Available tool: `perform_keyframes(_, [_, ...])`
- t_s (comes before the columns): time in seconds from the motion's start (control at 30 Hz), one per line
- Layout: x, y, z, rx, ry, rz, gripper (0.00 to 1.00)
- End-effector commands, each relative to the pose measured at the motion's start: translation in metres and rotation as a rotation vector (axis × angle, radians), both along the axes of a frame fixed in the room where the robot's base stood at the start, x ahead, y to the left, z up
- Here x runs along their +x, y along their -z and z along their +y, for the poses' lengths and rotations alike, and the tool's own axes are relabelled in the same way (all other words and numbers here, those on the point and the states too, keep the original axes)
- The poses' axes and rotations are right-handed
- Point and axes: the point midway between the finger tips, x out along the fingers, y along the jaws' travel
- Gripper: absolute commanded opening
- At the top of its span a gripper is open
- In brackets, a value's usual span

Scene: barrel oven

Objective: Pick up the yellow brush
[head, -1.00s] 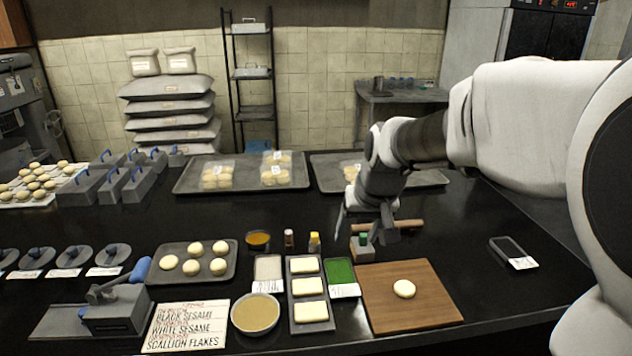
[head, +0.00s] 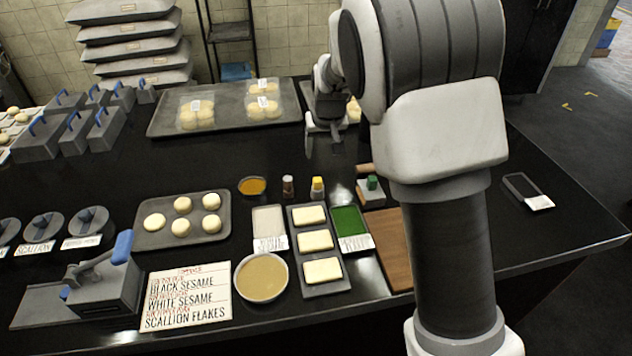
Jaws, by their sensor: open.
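A small upright item with a yellow top (head: 317,188) stands on the dark counter beside a dark bottle with a reddish-brown top (head: 288,186). It is the only small yellow-topped thing I see, and I cannot tell whether it is a brush. My gripper (head: 323,146) is open and empty, pointing down above the counter, behind the yellow-topped item in the picture. They are apart. A small block with a green knob (head: 372,188) is to the right. My arm hides much of the wooden board (head: 393,245) and most of the rolling pin (head: 364,169).
A bowl of orange sauce (head: 252,186) is to the left. A long tray (head: 313,277) with dough slabs and a green-filled tray (head: 349,222) lie in front. A tray with bagged buns (head: 160,125) is behind. A dark handheld device (head: 522,187) lies at right.

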Motion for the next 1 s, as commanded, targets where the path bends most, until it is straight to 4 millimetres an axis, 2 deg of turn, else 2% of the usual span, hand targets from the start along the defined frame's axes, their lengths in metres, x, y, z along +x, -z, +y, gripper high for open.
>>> perform_keyframes(0.17, [0.007,0.018,0.002,-0.003,0.000,0.003,0.66])
perform_keyframes(0.6, [0.038,0.095,0.006,-0.002,-0.001,0.003,0.66])
perform_keyframes(1.0, [0.050,0.123,0.008,-0.002,-0.001,0.002,0.66])
